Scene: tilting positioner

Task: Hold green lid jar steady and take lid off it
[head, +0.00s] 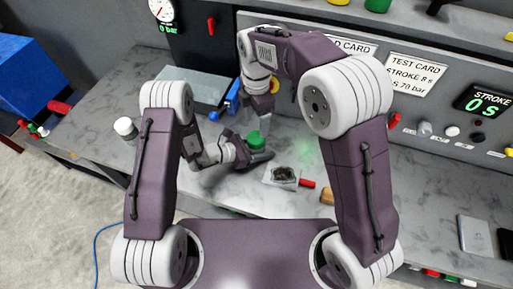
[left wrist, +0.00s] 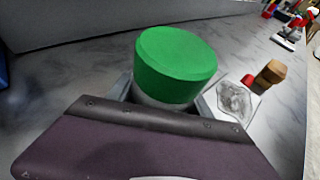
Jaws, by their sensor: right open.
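The green lid jar stands upright on the bench, its green lid (head: 255,138) on top. In the left wrist view the lid (left wrist: 176,58) is large and close, with a strip of the pale jar body (left wrist: 160,101) below it. My left gripper (head: 256,155) is low at the jar, with a grey finger on each side of the body, and looks shut on it below the lid. My right gripper (head: 263,112) is open and points down above the lid, apart from it. Its fingertips are partly hard to make out.
A clear tray with dark contents (head: 284,175), a red piece (head: 308,184) and a brown block (head: 327,196) lie right of the jar. A white-capped jar (head: 125,128) stands at the left. A grey box (head: 193,88) and blue tool (head: 232,99) are behind.

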